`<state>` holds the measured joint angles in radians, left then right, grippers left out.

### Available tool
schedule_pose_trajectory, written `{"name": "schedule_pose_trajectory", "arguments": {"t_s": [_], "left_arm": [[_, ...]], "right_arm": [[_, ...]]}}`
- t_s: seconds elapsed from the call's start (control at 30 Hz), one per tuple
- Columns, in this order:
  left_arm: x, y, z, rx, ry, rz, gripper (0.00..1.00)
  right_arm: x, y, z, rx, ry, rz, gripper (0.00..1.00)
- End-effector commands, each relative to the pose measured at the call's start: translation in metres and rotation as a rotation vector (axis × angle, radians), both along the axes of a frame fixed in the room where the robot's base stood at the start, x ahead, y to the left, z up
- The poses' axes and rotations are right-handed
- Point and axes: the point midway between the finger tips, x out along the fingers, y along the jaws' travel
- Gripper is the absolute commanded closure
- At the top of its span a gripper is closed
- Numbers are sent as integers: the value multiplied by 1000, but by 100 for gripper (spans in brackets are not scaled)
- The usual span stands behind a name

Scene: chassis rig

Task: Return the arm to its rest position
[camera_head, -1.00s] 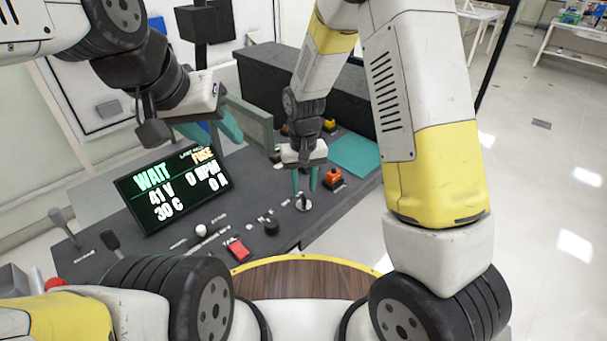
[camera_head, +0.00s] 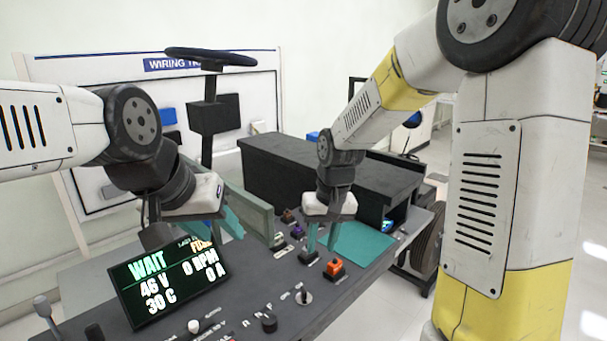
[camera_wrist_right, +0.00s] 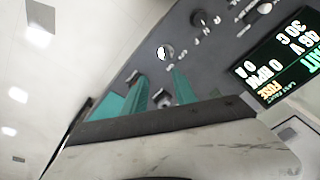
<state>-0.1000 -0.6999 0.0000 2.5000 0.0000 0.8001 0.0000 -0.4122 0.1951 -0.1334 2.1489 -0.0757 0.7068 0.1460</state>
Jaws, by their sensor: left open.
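My right gripper (camera_head: 322,245) hangs over the console, fingers pointing down. Its two teal fingers stand apart with nothing held between them; they also show apart in the wrist view (camera_wrist_right: 160,90). The orange knob (camera_head: 334,268) is just right of and below the fingertips in the head view. The silver switch (camera_head: 304,297) lies nearer the front edge, clear of the fingers; it shows beyond the fingertips in the wrist view (camera_wrist_right: 165,52). My left gripper (camera_head: 215,228) is behind the screen, with teal fingers partly hidden by it.
A green-grey upright panel (camera_head: 248,213) stands beside my left gripper. A long black box (camera_head: 335,170) lies behind my right gripper. A teal mat (camera_head: 362,240) is on the right. A black knob (camera_head: 269,323) sits in front.

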Motion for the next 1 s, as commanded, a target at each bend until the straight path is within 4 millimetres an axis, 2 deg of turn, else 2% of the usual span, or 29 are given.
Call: {"name": "schedule_pose_trajectory", "arguments": {"t_s": [0.03,0.1,0.3,0.4,0.6,0.7,1.0], "left_arm": [[0,0,0,0,0,0,55],[0,0,0,0,0,0,55],[0,0,0,0,0,0,55],[0,0,0,0,0,0,55],[0,0,0,0,0,0,55],[0,0,0,0,0,0,55],[0,0,0,0,0,0,55]], "right_arm": [[-9,-12,22,26,-36,-18,66],[-22,-26,46,53,-78,-35,66],[-69,-62,99,109,-203,-79,66],[-95,-77,117,124,-268,-100,66],[-136,-94,136,130,-370,-129,66],[-146,-98,138,128,-397,-136,66],[-152,-100,139,128,-410,-139,66]]}}
